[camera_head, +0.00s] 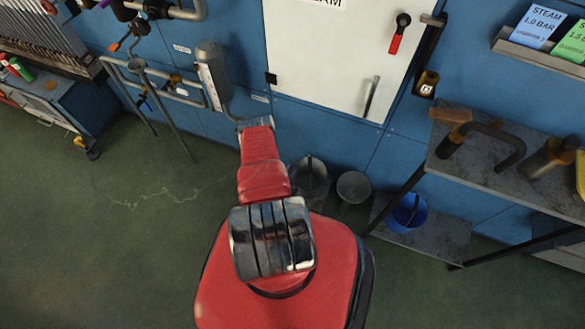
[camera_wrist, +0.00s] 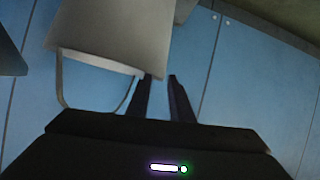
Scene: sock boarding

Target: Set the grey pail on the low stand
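The grey pail (camera_wrist: 115,30) is close up at the top of the wrist view, partly cut off by the frame. Its wire handle (camera_wrist: 64,95) loops out from the rim. My gripper (camera_wrist: 161,78) shows two dark fingers with a gap between them; blue wall shows in the gap. The left finger is beside the right end of the handle and rim; I cannot tell whether they touch. In the head view my fingers are hidden. A dark grey round object (camera_head: 310,180) stands beside my red arm, partly hidden. A lighter round-topped grey object (camera_head: 354,186) is right of it; I cannot tell whether it is the low stand.
A blue pail (camera_head: 407,213) sits on the lower shelf of a rack (camera_head: 475,172) at the right. Pipes and a grey cylinder (camera_head: 211,65) are on the blue wall behind. A white cabinet (camera_head: 325,50) is at the back. The floor at left is clear.

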